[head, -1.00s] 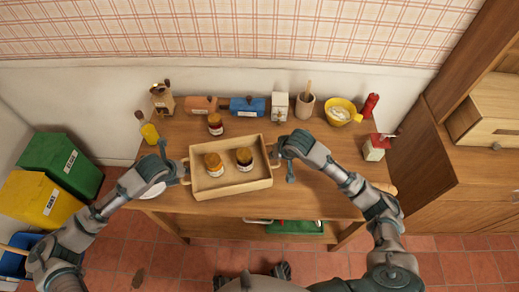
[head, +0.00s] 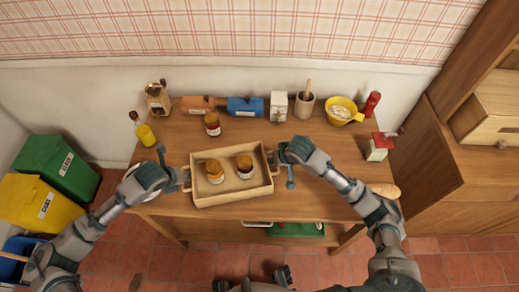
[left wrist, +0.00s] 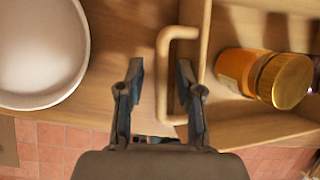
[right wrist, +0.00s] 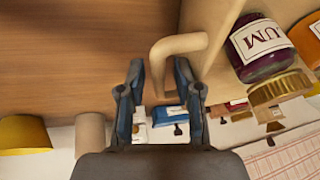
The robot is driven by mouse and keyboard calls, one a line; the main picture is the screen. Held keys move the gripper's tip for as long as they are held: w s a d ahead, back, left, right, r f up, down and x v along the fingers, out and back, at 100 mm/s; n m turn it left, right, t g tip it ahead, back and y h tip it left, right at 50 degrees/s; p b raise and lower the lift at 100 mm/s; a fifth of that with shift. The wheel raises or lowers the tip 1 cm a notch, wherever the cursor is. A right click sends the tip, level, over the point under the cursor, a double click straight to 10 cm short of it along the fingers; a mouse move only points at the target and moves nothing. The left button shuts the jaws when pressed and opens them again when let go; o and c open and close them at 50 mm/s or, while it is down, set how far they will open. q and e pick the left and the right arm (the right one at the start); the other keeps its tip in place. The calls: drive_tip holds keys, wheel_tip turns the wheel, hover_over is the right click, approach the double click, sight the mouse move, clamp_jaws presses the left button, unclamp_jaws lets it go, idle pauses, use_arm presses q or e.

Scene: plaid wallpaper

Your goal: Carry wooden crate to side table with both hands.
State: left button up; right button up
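The wooden crate (head: 233,194) is a shallow tray with a handle at each end. It is at the table's front, left of the middle; I cannot tell whether it touches the tabletop. It holds an orange jar (head: 214,172) and a dark jar (head: 244,167), both upright. My left gripper (left wrist: 160,85) is open, its fingers either side of the left handle (left wrist: 165,70). My right gripper (right wrist: 160,82) is open, its fingers either side of the right handle (right wrist: 165,46). Gaps show between fingers and handles. I cannot make out which surface is the side table.
The wooden table (head: 320,190) holds an oil bottle (head: 145,132), another jar (head: 212,124), a blue box (head: 245,107) and a yellow bowl (head: 343,111) behind the crate. A cabinet (head: 425,150) stands right; bins (head: 60,165) stand left.

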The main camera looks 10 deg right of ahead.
drive_tip(key=shift+r, duration=0.15)
use_arm(q)
drive_tip(key=v, duration=0.7)
drive_tip(key=shift+r, duration=0.15)
use_arm(e)
drive_tip(key=v, duration=1.1)
drive_tip(key=shift+d+r, duration=0.15)
drive_tip(key=shift+r, duration=0.1)
use_arm(q)
drive_tip(key=shift+s+a, duration=0.1)
use_arm(e)
drive_tip(key=shift+s, duration=0.15)
